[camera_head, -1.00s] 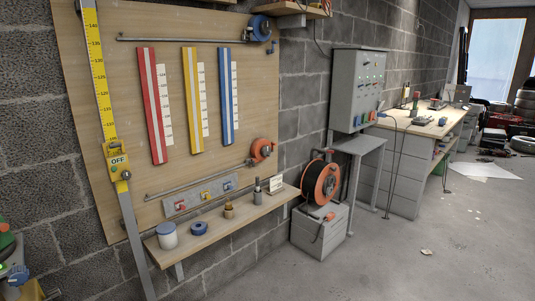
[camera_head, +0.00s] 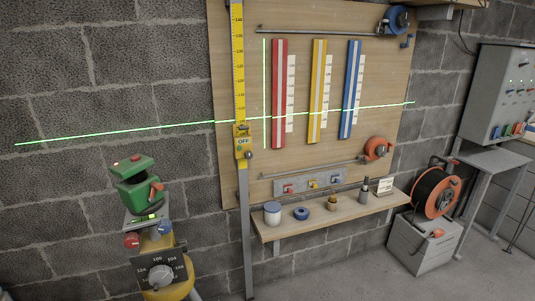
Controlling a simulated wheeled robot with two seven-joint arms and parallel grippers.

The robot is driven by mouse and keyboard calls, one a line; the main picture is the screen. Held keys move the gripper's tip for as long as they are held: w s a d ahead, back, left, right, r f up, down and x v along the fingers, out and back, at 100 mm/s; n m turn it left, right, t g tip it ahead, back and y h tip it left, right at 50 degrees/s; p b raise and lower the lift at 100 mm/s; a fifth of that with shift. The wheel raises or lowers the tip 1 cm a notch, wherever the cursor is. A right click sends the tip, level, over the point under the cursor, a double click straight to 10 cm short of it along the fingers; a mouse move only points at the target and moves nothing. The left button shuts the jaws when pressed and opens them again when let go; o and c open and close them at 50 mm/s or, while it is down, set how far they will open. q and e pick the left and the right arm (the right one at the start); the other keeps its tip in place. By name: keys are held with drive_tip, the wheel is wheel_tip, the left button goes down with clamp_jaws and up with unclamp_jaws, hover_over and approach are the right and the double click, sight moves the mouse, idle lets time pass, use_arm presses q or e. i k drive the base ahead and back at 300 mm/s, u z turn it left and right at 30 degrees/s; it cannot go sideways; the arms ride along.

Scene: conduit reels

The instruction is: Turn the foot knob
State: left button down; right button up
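A green laser level (camera_head: 134,190) with a red lever stands on a small mount at the lower left. Below it are a red knob (camera_head: 131,241) and a blue knob (camera_head: 166,227). Lower down, a light grey round knob (camera_head: 160,276) sits on a dark dial plate (camera_head: 145,266) with numbers, above a yellow base (camera_head: 168,292) cut off by the bottom edge. No label shows which is the foot knob; the grey dial knob is the lowest one seen. Neither of my grippers is in view.
A wooden wall board (camera_head: 223,70) carries a yellow scale post (camera_head: 239,80) and red, yellow and blue strips. A shelf (camera_head: 330,222) below holds small pots. An orange cable reel (camera_head: 436,192) stands on a grey box (camera_head: 424,246) at right. A green laser line crosses wall and board.

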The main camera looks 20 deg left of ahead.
sight(132, 240)
drive_tip(key=u, duration=1.7)
